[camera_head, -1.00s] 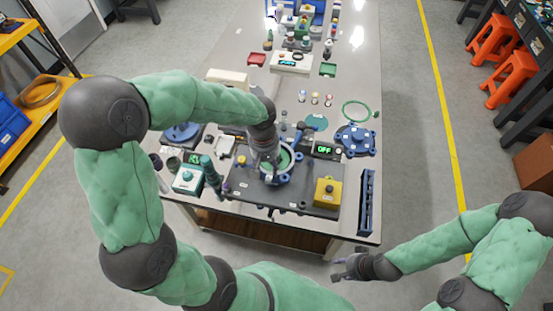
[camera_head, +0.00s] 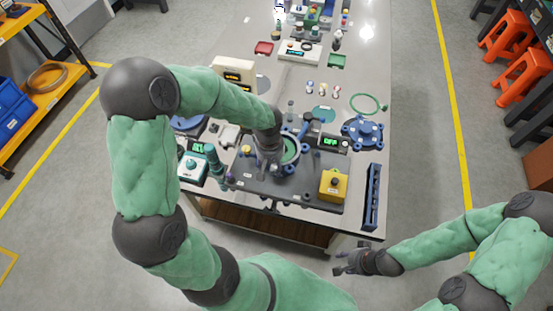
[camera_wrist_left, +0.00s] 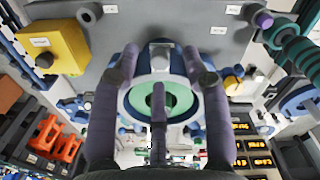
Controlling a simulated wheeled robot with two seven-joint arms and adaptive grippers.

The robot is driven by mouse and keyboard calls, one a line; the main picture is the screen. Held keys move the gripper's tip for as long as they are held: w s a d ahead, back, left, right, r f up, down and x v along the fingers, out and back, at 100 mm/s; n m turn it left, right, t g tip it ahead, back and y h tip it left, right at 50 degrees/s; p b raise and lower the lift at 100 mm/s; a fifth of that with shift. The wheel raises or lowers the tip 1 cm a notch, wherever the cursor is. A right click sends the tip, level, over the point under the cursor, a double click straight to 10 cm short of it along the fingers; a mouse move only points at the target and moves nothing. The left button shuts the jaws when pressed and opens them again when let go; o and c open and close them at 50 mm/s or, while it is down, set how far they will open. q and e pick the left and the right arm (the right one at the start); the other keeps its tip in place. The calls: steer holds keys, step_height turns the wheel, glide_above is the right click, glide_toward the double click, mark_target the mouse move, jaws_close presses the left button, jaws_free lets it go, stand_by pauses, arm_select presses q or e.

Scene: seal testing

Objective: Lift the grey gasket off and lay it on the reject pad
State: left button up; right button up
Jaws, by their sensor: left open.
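A blue round fixture (camera_head: 303,146) with a green inner face (camera_head: 291,150) stands on the dark plate on the table. In the left wrist view, a light grey ring (camera_wrist_left: 133,100), seemingly the grey gasket, lies around the green face (camera_wrist_left: 178,100) inside the blue body. My left gripper (camera_head: 270,168) is over the fixture's near left side. In its wrist view, the open fingers (camera_wrist_left: 160,78) straddle the ring; contact is unclear.
A yellow button box (camera_head: 333,186) and a blue rack (camera_head: 373,196) stand right of the fixture. A teal-topped box (camera_head: 193,167) is at left. A green pad (camera_head: 337,61), a green ring (camera_head: 364,103) and a blue flange (camera_head: 363,132) lie behind.

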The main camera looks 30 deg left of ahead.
arm_select(q)
steer(key=shift+f, duration=0.85)
jaws_close()
steer(key=shift+r, duration=0.1)
